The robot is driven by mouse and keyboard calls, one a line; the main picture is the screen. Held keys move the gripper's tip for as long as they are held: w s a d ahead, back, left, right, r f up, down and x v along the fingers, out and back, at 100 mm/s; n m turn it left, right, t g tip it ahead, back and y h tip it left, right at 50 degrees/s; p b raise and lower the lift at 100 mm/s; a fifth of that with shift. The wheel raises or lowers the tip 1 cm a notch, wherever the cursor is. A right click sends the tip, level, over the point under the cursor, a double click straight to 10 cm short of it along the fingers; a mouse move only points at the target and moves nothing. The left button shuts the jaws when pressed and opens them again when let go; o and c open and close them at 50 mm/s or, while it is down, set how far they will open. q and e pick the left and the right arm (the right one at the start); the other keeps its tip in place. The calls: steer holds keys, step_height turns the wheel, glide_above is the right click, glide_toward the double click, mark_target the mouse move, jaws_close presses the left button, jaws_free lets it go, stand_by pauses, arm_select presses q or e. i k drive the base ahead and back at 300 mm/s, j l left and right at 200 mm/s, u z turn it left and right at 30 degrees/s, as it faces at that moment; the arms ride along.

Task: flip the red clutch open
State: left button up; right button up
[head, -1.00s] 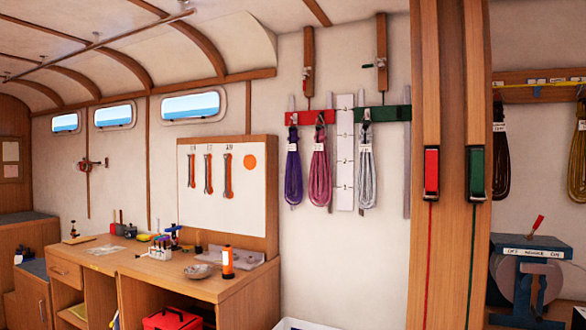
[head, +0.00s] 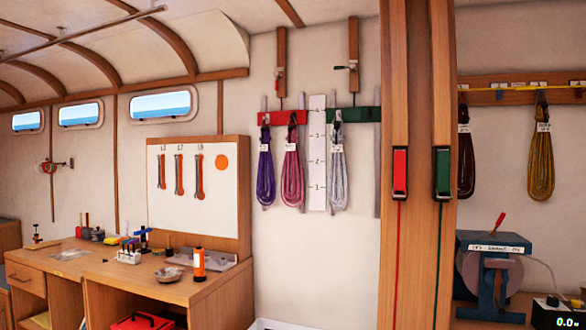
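The red clutch (head: 400,173) is on the front of a wooden post, to the right of the middle in the head view. Its red lever lies upright against a dark body, and a red line runs down from below it. A green clutch (head: 442,173) sits at the same height on the post beside it, with a green line below. Neither of my grippers is in view.
Coiled purple (head: 265,178), pink (head: 292,175) and white (head: 337,178) lines hang left of the posts. A workbench (head: 215,290) with tools is at the lower left. A blue winder (head: 490,262) stands at the right. A small digital display (head: 566,322) is at the lower right.

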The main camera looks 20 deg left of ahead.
mark_target(400, 156)
steer(key=i+j+z, duration=1.05)
steer(key=i, duration=0.1)
